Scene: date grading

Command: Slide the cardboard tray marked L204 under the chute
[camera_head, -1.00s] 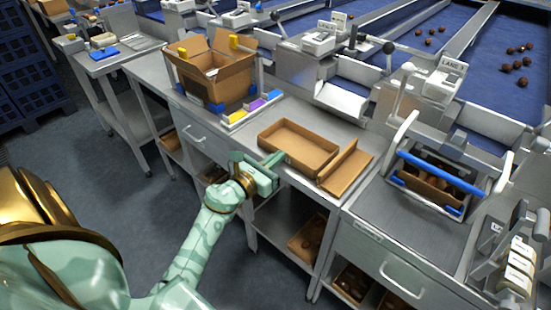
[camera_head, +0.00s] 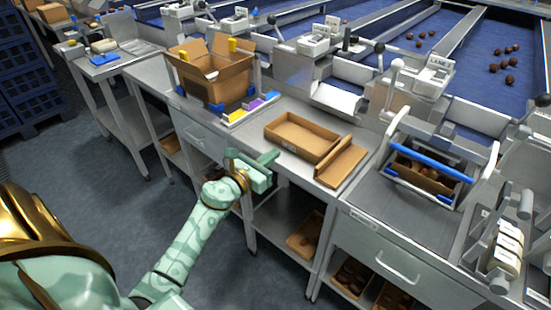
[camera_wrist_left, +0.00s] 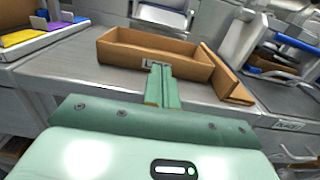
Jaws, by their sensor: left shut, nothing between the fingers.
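The open cardboard tray (camera_head: 329,150) lies empty on the metal bench. A small white label (camera_head: 290,148) is on its front wall; I cannot read it. In the left wrist view the tray (camera_wrist_left: 183,55) is straight ahead, its label just beyond the fingertips. My left gripper (camera_head: 274,157) is shut and empty at the bench's front edge, in front of the tray's front wall. Its fingers (camera_wrist_left: 159,82) point at that wall; I cannot tell whether they touch it. The grey chute with a pale lip (camera_head: 337,99) is behind the tray. My right gripper is not in view.
A folded cardboard piece (camera_head: 341,162) sits against the tray's right end. To the left are a large open carton (camera_head: 213,76) and coloured blocks (camera_head: 250,106). A blue-handled carrier (camera_head: 432,163) stands to the right. Bare bench lies between tray and chute.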

